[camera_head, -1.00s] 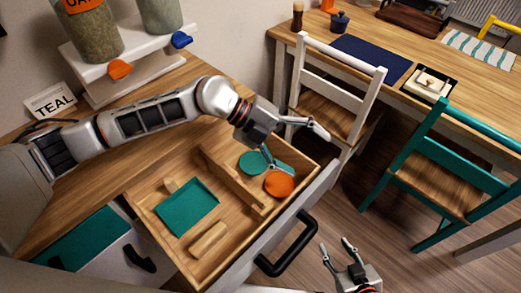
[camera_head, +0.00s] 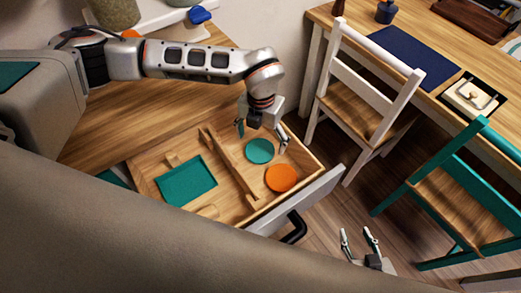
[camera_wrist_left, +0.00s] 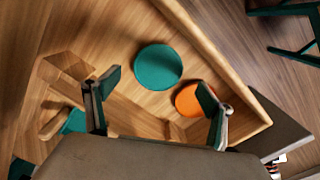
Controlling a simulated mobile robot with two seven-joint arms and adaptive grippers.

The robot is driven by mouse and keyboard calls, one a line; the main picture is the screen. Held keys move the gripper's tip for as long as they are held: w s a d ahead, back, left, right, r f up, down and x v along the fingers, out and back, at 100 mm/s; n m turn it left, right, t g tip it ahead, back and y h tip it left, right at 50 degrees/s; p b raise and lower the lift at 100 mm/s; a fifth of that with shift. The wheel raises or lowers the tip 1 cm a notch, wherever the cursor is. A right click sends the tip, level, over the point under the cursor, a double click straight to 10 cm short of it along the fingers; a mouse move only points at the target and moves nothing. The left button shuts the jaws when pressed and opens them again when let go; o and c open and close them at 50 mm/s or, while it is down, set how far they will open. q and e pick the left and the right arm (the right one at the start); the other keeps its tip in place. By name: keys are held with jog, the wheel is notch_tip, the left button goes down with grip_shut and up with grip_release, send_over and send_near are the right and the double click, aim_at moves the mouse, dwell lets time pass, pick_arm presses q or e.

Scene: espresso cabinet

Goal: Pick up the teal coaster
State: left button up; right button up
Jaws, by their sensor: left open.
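The teal coaster (camera_head: 260,151) is a flat round disc lying in the right compartment of the open wooden drawer. It also shows in the left wrist view (camera_wrist_left: 158,66), ahead of the fingers and fully uncovered. My left gripper (camera_head: 262,130) is open and empty above that compartment, its fingers spread to either side of the coaster in the head view; they also frame the lower part of the left wrist view (camera_wrist_left: 158,104). My right gripper (camera_head: 360,241) is open and empty, low in front of the drawer's right side.
An orange coaster (camera_head: 282,178) lies beside the teal one in the same compartment. A white chair (camera_head: 361,99) and a teal chair (camera_head: 459,190) stand to the right.

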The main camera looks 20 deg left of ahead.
aim_at(260, 150)
pick_arm(q)
jog(key=f, duration=0.4)
jog(key=shift+a+f, duration=0.15)
jog(key=shift+a, duration=0.05)
jog(key=c, duration=1.2)
jog(key=shift+c, duration=0.2)
